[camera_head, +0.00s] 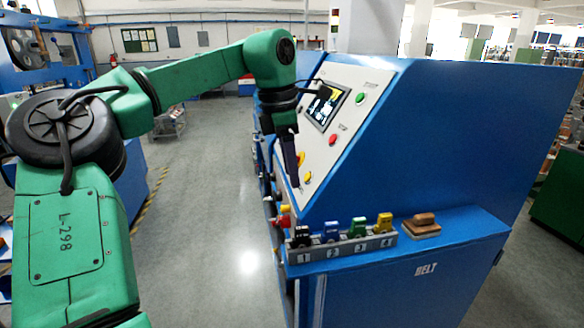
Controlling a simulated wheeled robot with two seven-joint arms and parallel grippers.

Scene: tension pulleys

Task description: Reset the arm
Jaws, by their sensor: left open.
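My green left arm (205,75) comes in from the left, rises and bends down at its wrist. Its dark gripper (294,172) points downward in front of the left edge of the sloped control panel (375,78). The gripper is open, and I see nothing held in it. I cannot tell whether it touches the panel. It hides part of the panel's lower left. My right arm and gripper are out of view.
The blue machine (440,130) fills the right side, with a screen (325,104), a green button (361,97) and a red button (333,139). Its ledge holds a numbered rack (345,248) of coloured pieces and a brown block (424,221). Grey floor (205,200) is clear left of it.

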